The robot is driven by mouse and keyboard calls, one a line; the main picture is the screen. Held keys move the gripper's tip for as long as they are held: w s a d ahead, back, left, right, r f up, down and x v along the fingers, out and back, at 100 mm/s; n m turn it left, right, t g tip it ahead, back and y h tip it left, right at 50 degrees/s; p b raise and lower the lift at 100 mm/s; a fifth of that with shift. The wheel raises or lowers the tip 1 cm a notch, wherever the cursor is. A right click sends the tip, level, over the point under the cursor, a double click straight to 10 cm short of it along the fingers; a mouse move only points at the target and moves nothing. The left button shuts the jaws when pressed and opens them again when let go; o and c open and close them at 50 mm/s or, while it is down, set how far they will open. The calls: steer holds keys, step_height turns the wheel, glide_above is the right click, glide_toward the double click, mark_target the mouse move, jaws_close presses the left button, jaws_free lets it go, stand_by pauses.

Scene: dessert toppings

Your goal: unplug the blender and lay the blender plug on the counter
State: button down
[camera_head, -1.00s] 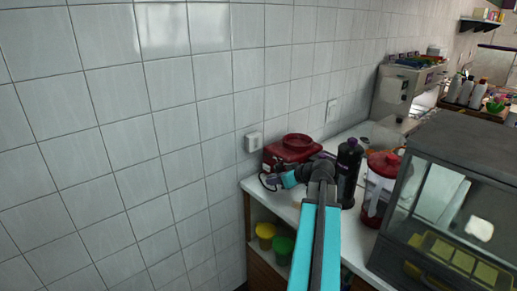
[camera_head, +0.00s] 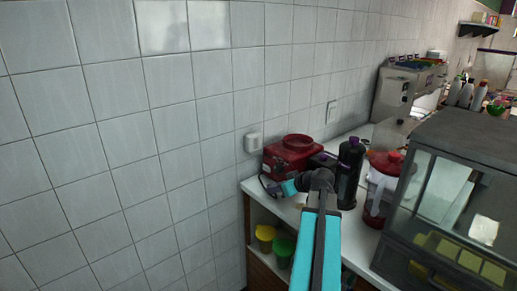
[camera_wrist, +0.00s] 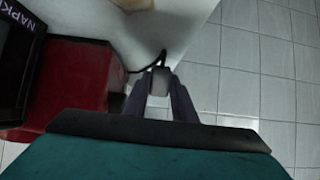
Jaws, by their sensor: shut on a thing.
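My gripper (camera_head: 268,187) is low over the left end of the white counter (camera_head: 286,209), in front of the red appliance (camera_head: 287,161). In the wrist view its fingers (camera_wrist: 160,84) are shut on a small pale grey block, the plug (camera_wrist: 159,82). A black cord (camera_wrist: 152,65) runs by the fingertips over the white counter (camera_wrist: 185,28). The plug is too small to make out in the head view. A clear jug with a red lid (camera_head: 386,162) and red base, which looks like the blender, stands farther right. The wall outlet (camera_head: 253,142) is above the counter's left end.
A dark bottle (camera_head: 349,172) stands right of my arm. A grey glass-fronted case (camera_head: 455,190) fills the right. A second wall outlet (camera_head: 332,112) is farther back. Yellow (camera_head: 265,234) and green (camera_head: 284,248) tubs sit on the shelf below.

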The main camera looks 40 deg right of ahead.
steer(key=shift+f+b, duration=0.7)
steer(key=shift+f, duration=0.25)
steer(key=c, duration=1)
jaws_free()
steer(key=shift+r, duration=0.2)
steer(key=shift+s+a+r+p, duration=0.1)
steer(key=shift+s+r+p, duration=0.55)
steer(key=shift+r, duration=0.7)
steer(key=shift+s+a+r+p, duration=0.1)
steer(key=shift+s+r+p, duration=0.25)
steer(key=shift+s+r, duration=0.85)
steer(key=shift+s+r+p, duration=0.5)
steer(key=shift+s+r, duration=0.1)
steer(key=shift+r, duration=0.9)
